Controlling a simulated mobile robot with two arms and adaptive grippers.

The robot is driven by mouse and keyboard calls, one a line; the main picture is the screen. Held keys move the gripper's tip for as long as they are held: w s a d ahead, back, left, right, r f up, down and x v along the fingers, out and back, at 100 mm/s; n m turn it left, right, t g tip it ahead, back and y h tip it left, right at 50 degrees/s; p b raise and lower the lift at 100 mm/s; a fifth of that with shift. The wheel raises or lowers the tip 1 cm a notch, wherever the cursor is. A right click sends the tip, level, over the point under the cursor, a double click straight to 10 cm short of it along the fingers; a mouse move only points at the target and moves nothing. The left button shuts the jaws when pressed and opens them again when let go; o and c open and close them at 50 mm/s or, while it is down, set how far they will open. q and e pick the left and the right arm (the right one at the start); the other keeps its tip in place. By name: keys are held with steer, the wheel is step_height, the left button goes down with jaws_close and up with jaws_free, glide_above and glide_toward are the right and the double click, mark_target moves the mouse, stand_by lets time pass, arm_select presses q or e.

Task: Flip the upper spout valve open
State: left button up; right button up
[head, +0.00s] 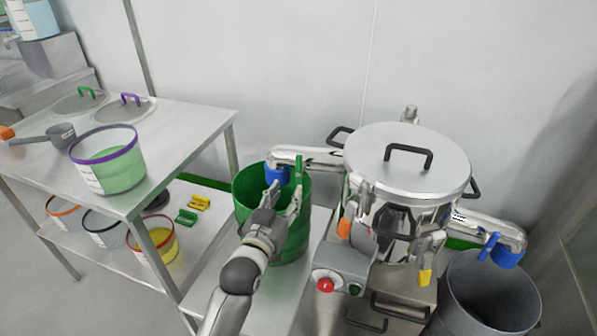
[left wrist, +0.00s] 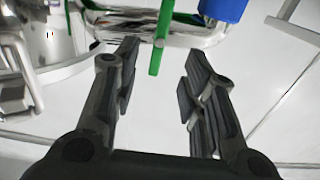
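A steel spout (head: 308,157) comes out of the left side of the lidded steel vessel (head: 410,176). It carries a green lever (head: 298,172) and a blue end (head: 277,176) over the green bin. I take it as the upper spout; it sits higher in the picture than the right one. My left gripper (head: 283,203) is open and empty, just below and in front of the lever. In the left wrist view, the green lever (left wrist: 161,38) stands nearly upright just beyond the gap between the fingers (left wrist: 160,85), apparently untouched. My right gripper is not in view.
The green bin (head: 246,190) stands under the left spout. A control box (head: 342,268) with a red button sits in front. A steel table (head: 185,125) stands left.

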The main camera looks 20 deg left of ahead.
mark_target(298, 174)
arm_select(q)
steer(key=w, duration=0.9)
steer(key=shift+w+d, duration=0.2)
steer(key=shift+w, duration=0.15)
steer(key=shift+c, duration=0.3)
jaws_close()
